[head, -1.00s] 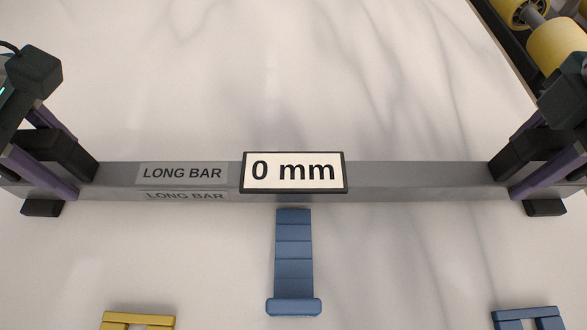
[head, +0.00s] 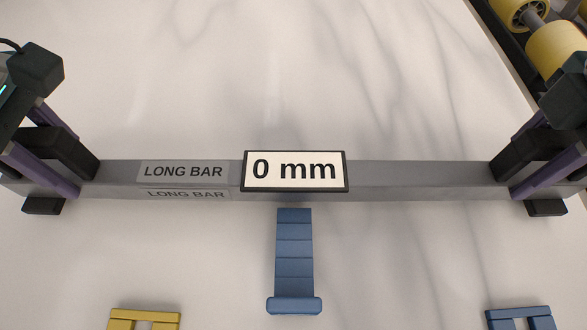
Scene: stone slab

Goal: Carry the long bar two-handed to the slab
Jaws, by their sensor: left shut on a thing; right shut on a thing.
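The long bar (head: 420,178) is grey, labelled "LONG BAR", and spans nearly the whole width of the head view, lying level from left to right. A framed sign reading "0 mm" (head: 294,171) shows at its middle. My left gripper (head: 60,180) is shut on the bar near its left end. My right gripper (head: 528,180) is shut on the bar near its right end. The pale veined stone slab (head: 270,70) fills the view behind and below the bar. The gap between bar and slab cannot be judged.
A blue stepped piece (head: 295,262) is below the bar's middle. A yellow bracket (head: 144,316) is at the lower left and a blue bracket (head: 520,316) at the lower right. Yellow rollers (head: 557,45) stand beyond the slab's edge at the upper right.

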